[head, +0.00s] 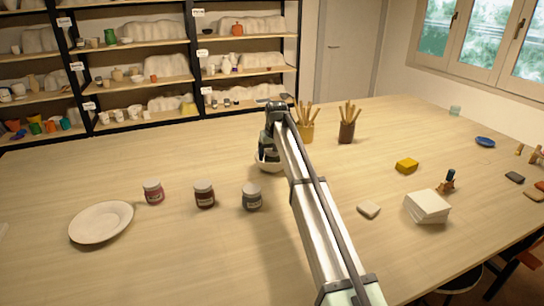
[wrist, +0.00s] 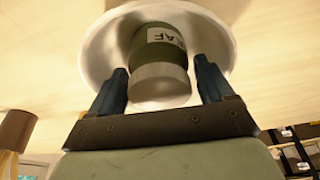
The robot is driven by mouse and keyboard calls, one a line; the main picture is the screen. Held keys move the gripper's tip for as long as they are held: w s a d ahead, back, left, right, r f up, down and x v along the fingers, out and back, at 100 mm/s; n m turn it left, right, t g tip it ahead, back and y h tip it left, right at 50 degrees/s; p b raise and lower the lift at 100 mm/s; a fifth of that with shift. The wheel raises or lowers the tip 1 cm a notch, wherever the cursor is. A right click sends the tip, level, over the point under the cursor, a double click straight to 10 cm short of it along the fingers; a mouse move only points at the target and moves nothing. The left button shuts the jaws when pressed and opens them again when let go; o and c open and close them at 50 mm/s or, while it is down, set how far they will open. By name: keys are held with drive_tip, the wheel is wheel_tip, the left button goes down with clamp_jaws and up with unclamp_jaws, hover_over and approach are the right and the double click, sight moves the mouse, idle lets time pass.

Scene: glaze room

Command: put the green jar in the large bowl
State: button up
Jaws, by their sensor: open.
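The green jar (wrist: 158,50) has a grey lid and a white label with dark letters. In the wrist view it is inside the rim of the white large bowl (wrist: 97,58); whether it rests on the bowl's bottom is hard to tell. My gripper (wrist: 160,70) is open, with one finger on each side of the jar and gaps visible beside it. In the head view the large bowl (head: 270,167) stands mid-table, partly covered by my arm. My gripper (head: 267,146) is over it, and the jar cannot be clearly made out there.
Jars with dark red (head: 204,195), pinkish (head: 153,192) and grey (head: 252,198) contents stand left of my arm, near a white plate (head: 101,222). Two tool pots, including a brown one (head: 346,132), stand behind. White tiles (head: 427,207) and a yellow sponge (head: 406,166) lie right.

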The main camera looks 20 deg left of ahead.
drive_tip(key=v, duration=1.1)
drive_tip(key=shift+r, duration=0.2)
